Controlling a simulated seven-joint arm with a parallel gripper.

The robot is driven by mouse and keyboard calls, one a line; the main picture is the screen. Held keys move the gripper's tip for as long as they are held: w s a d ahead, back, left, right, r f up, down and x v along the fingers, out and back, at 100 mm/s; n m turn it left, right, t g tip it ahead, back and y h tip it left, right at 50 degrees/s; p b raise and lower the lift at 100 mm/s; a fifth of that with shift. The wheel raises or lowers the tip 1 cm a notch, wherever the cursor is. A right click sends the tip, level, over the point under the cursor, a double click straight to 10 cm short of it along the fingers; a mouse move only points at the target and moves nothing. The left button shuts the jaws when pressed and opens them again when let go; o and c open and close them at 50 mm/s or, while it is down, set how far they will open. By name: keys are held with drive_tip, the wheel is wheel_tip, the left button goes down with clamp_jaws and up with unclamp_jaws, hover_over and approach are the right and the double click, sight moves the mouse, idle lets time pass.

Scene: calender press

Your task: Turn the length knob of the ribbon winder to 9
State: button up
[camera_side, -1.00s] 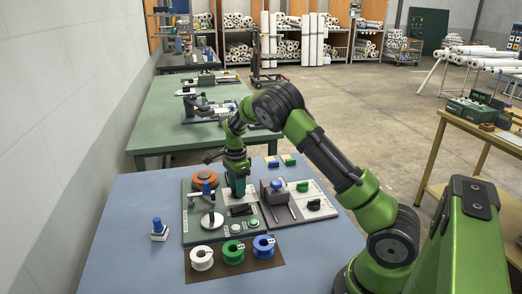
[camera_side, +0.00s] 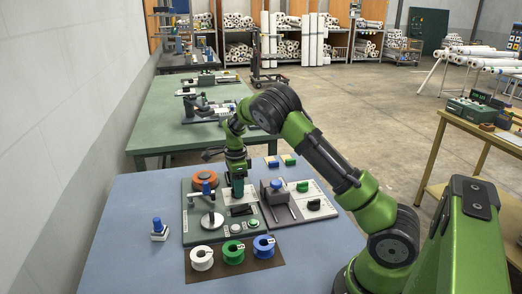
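The ribbon winder (camera_side: 198,229) is a grey-green panel on the blue table, with an orange-brown disc at its back left, a silver disc in front of it and a dark display-like block (camera_side: 241,210). My gripper (camera_side: 237,192) points down over the back right part of this panel, just behind the dark block. The length knob cannot be made out; my gripper may hide it. The fingertips are too small and dark to show whether they are open, shut or touching anything.
White, green and blue ribbon spools (camera_side: 233,252) stand on a brown mat at the front. A blue-topped stamp (camera_side: 158,229) stands at left. A grey device with a blue knob (camera_side: 276,192) and green and black blocks adjoin the panel at right. The table's left front is clear.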

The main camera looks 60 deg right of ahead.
drive_tip(key=o, duration=0.5)
drive_tip(key=shift+c, duration=0.2)
wheel_tip(320, 180, up, 17)
idle(0.4)
